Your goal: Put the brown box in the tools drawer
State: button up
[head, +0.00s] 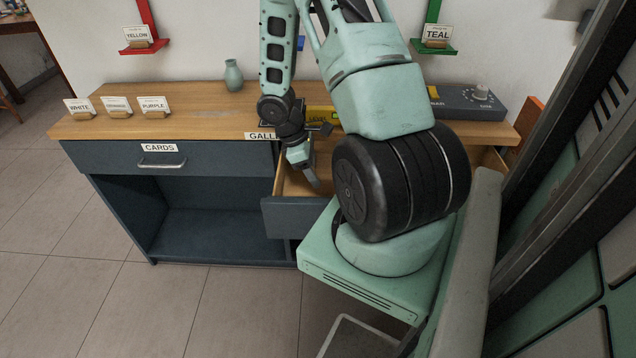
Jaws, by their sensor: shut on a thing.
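My gripper (312,177) points down into an open drawer on the right of the counter. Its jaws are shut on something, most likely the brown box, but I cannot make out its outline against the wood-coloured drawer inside. The drawer (283,217) has a dark blue-grey front and is pulled out; my arm hides its right part. No tools label can be read on it.
The cards drawer (128,157) is shut. An open shelf (205,215) lies below. Floor at left is clear.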

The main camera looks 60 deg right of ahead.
jog(key=shift+f+b, duration=0.35)
jog(key=shift+f, duration=1.7)
jog(key=shift+f, duration=0.1)
jog(key=o, duration=1.1)
